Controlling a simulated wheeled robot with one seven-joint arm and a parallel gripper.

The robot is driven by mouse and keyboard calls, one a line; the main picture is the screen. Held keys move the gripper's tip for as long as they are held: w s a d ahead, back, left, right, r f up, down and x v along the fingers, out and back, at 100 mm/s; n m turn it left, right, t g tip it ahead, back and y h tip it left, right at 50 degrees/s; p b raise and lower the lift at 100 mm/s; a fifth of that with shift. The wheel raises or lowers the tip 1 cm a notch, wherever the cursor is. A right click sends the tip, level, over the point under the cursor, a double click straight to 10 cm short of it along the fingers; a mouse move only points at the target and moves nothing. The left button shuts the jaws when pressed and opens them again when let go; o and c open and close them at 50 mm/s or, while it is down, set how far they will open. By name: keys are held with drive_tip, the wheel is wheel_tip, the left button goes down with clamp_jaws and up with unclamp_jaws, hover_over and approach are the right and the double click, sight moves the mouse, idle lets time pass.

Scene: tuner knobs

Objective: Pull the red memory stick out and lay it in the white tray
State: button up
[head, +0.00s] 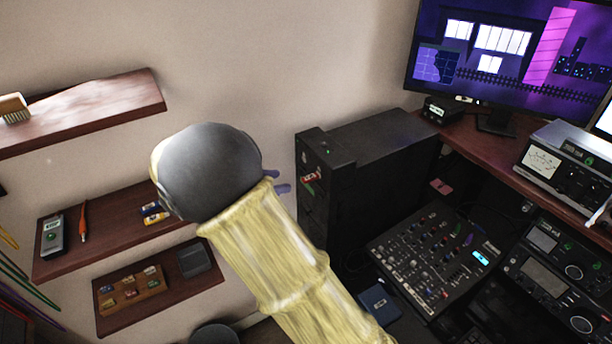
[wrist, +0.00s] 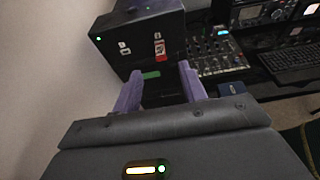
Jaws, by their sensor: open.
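The red memory stick (head: 311,177) sticks out of the front of the black computer tower (head: 395,145), near its upper part. It also shows in the wrist view (wrist: 160,48), with a pale part above the red. My gripper (head: 279,182) is in front of the tower, its purple fingers mostly hidden by my arm in the head view. In the wrist view my gripper (wrist: 160,70) is open, with nothing held between the fingers. The red stick lies beyond the fingertips, apart from them. I cannot make out a white tray in either view.
A green piece (wrist: 151,75) shows on the tower's front below the stick. A mixer (head: 432,255) stands right of the tower, below a desk with a monitor (head: 510,50). Wall shelves with small items, one at mid height (head: 110,235), are at left.

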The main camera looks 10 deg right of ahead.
sight(308, 177)
drive_tip(key=p+x, duration=0.1)
drive_tip(key=x, duration=0.8)
drive_tip(key=shift+d, duration=0.15)
clamp_jaws()
